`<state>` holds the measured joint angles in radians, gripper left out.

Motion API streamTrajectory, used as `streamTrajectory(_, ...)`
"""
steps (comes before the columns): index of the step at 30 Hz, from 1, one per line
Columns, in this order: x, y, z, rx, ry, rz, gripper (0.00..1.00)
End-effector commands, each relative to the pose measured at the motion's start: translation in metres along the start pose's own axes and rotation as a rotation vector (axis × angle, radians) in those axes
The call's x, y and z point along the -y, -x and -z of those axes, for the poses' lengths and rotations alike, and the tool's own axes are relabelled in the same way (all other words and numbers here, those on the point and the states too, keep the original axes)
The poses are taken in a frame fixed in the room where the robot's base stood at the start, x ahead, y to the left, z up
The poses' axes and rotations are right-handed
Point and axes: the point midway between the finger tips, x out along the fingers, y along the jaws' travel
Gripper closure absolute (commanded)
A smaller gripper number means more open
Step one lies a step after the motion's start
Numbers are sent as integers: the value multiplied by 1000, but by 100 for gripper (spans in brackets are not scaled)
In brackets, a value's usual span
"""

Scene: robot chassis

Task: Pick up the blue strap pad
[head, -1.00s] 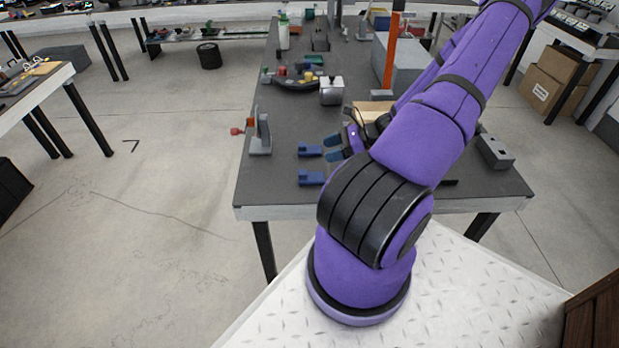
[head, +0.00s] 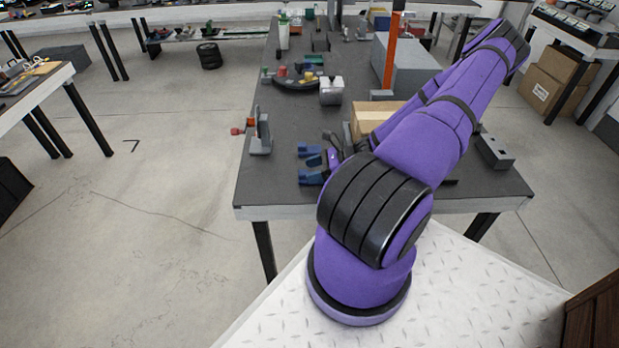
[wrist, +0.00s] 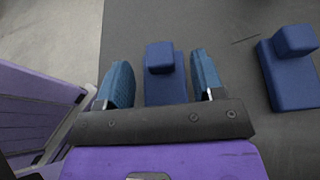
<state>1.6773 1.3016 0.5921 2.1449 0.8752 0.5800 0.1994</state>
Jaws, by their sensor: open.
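Two blue strap pads lie on the dark table near its front edge. In the wrist view, one blue strap pad (wrist: 162,78) lies between the two blue-tipped fingers of my gripper (wrist: 163,88), with a visible gap on both sides. It appears to be the nearer pad (head: 307,178) in the head view. The other blue strap pad (wrist: 291,72) is to the right in the wrist view, outside the fingers; it appears as the farther one (head: 308,149) in the head view. My gripper (head: 320,167) is open and low over the pads. Its lower edge hides part of the pad.
A grey bracket (head: 261,138) stands left of the pads. A cardboard box (head: 378,112) lies behind my arm, and a grey block (head: 494,152) sits at the right. A small silver box (head: 331,91) stands farther back. The table's front-left corner is bare.

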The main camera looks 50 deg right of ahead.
Motion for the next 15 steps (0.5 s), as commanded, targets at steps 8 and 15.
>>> streamTrajectory(8,0,-17,0,-1,0,1,38)
streamTrajectory(15,0,-16,0,-1,0,1,59)
